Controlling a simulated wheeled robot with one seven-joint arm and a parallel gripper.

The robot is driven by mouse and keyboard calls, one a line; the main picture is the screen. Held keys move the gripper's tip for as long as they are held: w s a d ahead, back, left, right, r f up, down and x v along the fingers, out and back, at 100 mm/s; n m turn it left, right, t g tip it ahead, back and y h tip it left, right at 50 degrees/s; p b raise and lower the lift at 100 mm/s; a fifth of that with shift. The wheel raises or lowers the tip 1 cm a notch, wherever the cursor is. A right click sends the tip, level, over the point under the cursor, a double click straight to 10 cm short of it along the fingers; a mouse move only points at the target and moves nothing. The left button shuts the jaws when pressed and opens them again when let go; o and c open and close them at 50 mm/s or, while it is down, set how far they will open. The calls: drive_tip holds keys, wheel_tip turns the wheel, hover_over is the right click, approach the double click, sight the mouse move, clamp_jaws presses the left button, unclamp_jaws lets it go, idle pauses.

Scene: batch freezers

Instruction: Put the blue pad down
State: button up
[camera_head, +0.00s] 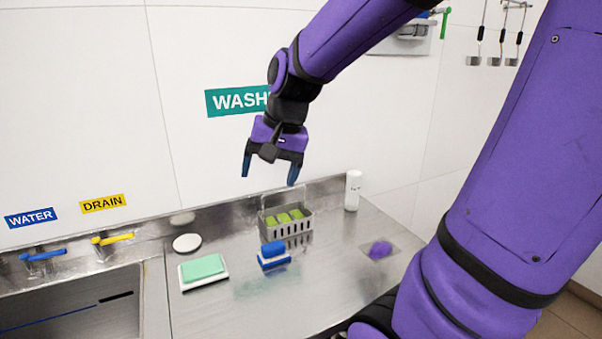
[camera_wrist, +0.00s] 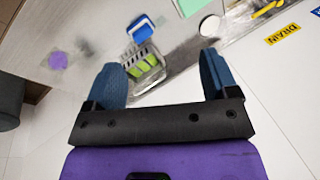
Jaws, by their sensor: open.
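The blue pad (camera_head: 273,248) sits on a small blue-and-white base on the steel counter, just in front of a grey basket. It also shows at the top of the wrist view (camera_wrist: 140,27). My gripper (camera_head: 270,172) is open and empty, high above the counter, with its two blue fingers apart and pointing down. The gripper is well clear of the pad.
The grey wire basket (camera_head: 298,228) holds green pads. A teal pad (camera_head: 203,267) on a white tray and a white disc (camera_head: 187,243) lie to the left. A purple item (camera_head: 380,250) and white bottle (camera_head: 353,190) are right. A sink (camera_head: 80,305) is at far left.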

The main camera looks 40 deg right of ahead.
drive_tip(key=s+a+r+n+t+h, duration=0.1)
drive_tip(key=s+r+n, duration=0.1)
drive_tip(key=s, duration=0.4)
drive_tip(key=s+a+r+n+t, duration=0.1)
drive_tip(key=s+a+r+n, duration=0.1)
drive_tip(key=s+n, duration=0.3)
drive_tip(key=shift+s+r+n+h, duration=0.2)
drive_tip(key=shift+s+n+h, duration=0.15)
drive_tip(key=shift+s, duration=0.3)
drive_tip(key=shift+a, duration=0.1)
